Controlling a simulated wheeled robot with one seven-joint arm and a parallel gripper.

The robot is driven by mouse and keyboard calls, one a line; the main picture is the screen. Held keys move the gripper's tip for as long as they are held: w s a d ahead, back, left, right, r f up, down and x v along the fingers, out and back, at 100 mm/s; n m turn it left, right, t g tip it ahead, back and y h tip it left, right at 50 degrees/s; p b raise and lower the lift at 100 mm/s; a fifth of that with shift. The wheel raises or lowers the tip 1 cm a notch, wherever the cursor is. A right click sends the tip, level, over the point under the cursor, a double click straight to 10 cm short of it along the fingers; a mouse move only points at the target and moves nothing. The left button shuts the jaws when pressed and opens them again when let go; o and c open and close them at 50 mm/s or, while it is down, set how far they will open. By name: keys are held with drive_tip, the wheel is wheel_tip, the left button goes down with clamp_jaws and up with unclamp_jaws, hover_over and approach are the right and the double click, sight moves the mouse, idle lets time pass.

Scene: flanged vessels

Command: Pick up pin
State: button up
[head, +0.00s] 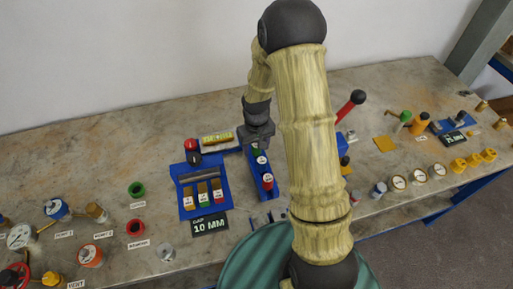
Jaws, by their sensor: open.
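My gripper (258,142) points down over the back end of a narrow blue rack (255,172) near the middle of the bench. It is open. Small upright pieces with green, blue and red parts and white labels stand in the rack, one green piece (258,152) close below the fingers. Which piece is the pin cannot be told at this size. Whether the fingers touch the green piece is also unclear, and I see nothing held. My arm hides part of the bench to the right of the rack.
Left of the rack is a blue tray (175,185) with coloured bars, beside a black 10 MM sign (209,223). A black and red knob (192,146) stands behind it. Labelled parts crowd the bench's left and right; the back left is clear.

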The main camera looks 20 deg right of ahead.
drive_tip(key=shift+c, duration=0.3)
drive_tip(key=c, duration=1.1)
drive_tip(key=shift+o, duration=0.2)
wheel_tip(320, 180, up, 10)
drive_tip(key=shift+r, duration=0.1)
